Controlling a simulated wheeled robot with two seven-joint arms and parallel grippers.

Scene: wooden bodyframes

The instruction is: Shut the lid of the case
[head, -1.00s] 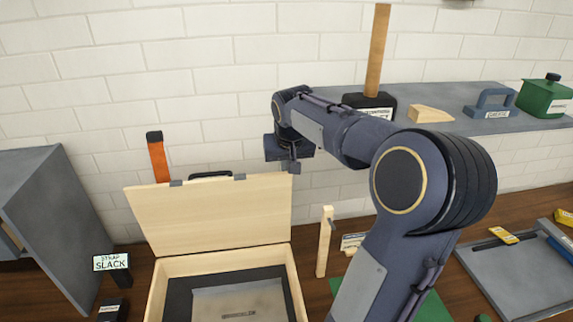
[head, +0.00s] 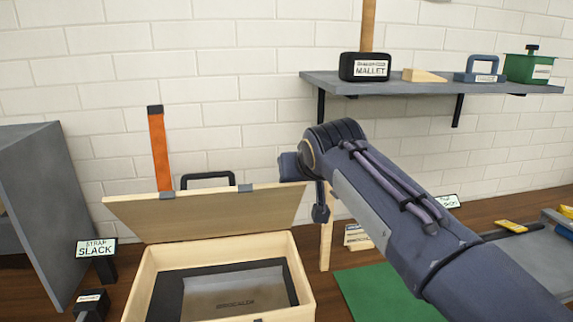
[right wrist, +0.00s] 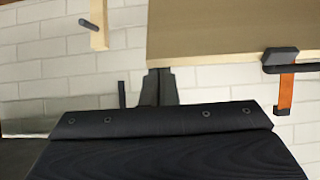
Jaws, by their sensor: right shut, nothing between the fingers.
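The wooden case (head: 304,279) stands on the bench at lower left of the head view. Its lid (head: 200,215) is open, leaning forward over the case, with two dark clasps on its upper edge. The case's dark-lined recess with lettering on its floor shows below the lid. My right gripper (head: 321,212) is shut and empty near the lid's upper right corner. In the right wrist view my right gripper's fingertips (right wrist: 159,74) are close to the lid's edge (right wrist: 230,32); I cannot tell whether they touch. My left gripper is not in view.
A black handle (head: 208,178) and an orange upright piece (head: 160,150) show behind the lid. A "Strap slack" sign (head: 97,248) and a grey cabinet (head: 40,205) stand left.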

